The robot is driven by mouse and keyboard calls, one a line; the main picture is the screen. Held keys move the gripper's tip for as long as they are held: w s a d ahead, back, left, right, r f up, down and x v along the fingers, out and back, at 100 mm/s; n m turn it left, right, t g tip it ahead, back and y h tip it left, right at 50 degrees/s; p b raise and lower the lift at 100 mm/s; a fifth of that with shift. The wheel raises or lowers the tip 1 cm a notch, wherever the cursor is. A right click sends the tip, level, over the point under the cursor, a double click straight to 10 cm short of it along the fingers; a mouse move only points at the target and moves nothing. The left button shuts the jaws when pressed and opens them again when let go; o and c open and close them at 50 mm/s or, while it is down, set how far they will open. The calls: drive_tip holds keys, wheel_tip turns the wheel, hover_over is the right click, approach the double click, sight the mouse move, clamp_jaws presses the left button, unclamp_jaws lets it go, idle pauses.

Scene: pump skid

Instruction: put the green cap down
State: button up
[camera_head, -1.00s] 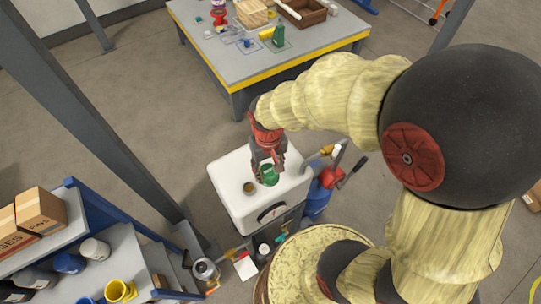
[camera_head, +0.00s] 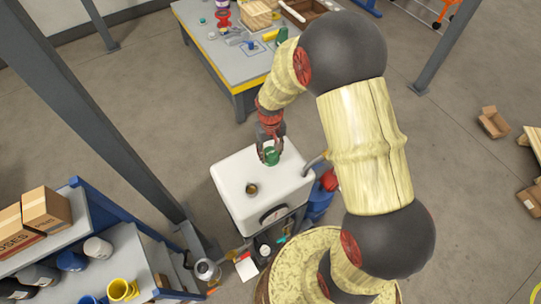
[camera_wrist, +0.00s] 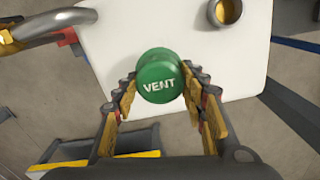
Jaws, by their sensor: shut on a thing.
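The green cap (camera_wrist: 158,78), marked VENT, sits between the fingers of my gripper (camera_wrist: 160,92) in the wrist view. In the head view the green cap (camera_head: 271,156) shows at the fingertips of my gripper (camera_head: 270,148), over the back part of the white tank top (camera_head: 232,183). My gripper is shut on the cap. I cannot tell whether the cap touches the white surface below it. The open filler neck (camera_head: 251,189), with a yellowish inside, stands on the tank top in front and to the left; the neck also shows in the wrist view (camera_wrist: 228,11).
A grey pipe (camera_head: 314,163) curves at the tank's right side. A grey work table (camera_head: 225,60) with a yellow edge stands behind, holding several items. A grey post (camera_head: 120,160) and a blue-framed shelf (camera_head: 110,215) are at left. Most of the white top is bare.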

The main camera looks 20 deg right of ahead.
sight(271, 156)
drive_tip(key=shift+w+f, duration=0.15)
drive_tip(key=shift+f, duration=1.6)
drive_tip(key=shift+f, duration=0.2)
drive_tip(key=o, duration=1.2)
drive_tip(key=shift+c, duration=0.2)
drive_tip(key=shift+o, duration=0.5)
drive_tip(key=shift+r, duration=0.15)
